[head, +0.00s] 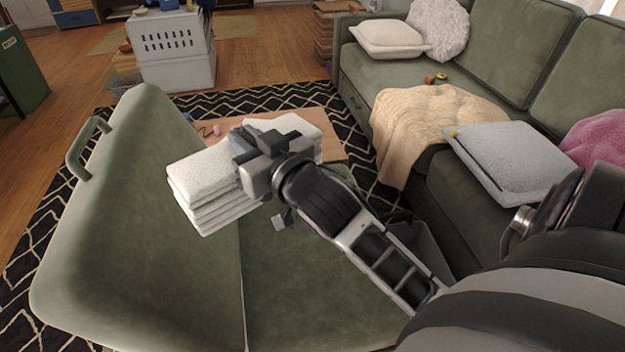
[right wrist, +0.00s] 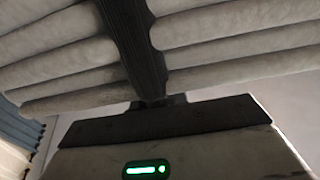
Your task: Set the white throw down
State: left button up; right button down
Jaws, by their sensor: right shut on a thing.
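The white throw (head: 203,184) is a thick folded stack of several layers, seen in the head view left of centre. My right gripper (head: 262,143) is shut on the throw, with its jaws across the middle of the stack. In the right wrist view the throw's folded edges (right wrist: 235,40) show on both sides of a dark finger (right wrist: 135,50). The throw is over or beside the green seat piece (head: 290,290); I cannot tell whether it touches it. My left gripper is not in view.
A green sectional (head: 390,75) stands at the right with pillows, a beige blanket (head: 425,125) and a grey cushion (head: 510,160). A wooden board (head: 328,135) lies behind the throw. White crates (head: 172,50) stand at the back left. A patterned rug (head: 100,175) covers the floor.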

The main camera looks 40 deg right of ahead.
pick_arm(q)
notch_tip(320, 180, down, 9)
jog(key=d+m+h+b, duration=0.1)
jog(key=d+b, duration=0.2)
jog(key=b, duration=0.8)
pick_arm(e)
jog(key=s+d+f+m+h, duration=0.1)
jog(key=s+d+f, duration=0.1)
jog(key=f, duration=0.9)
jog(key=s+d+f, duration=0.3)
jog(key=f, duration=0.8)
pick_arm(q)
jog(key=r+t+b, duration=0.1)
jog(key=b, duration=0.1)
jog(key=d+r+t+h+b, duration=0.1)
jog(key=b, duration=0.2)
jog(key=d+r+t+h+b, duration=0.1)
jog(key=b, duration=0.1)
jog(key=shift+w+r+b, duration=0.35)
pick_arm(e)
jog(key=w+d+f, duration=0.3)
jog(key=d+f, duration=0.3)
jog(key=f, duration=0.1)
jog(key=w+d+f, duration=0.3)
jog(key=d+f, duration=0.3)
jog(key=shift+w+f, duration=0.35)
jog(key=shift+f, duration=0.05)
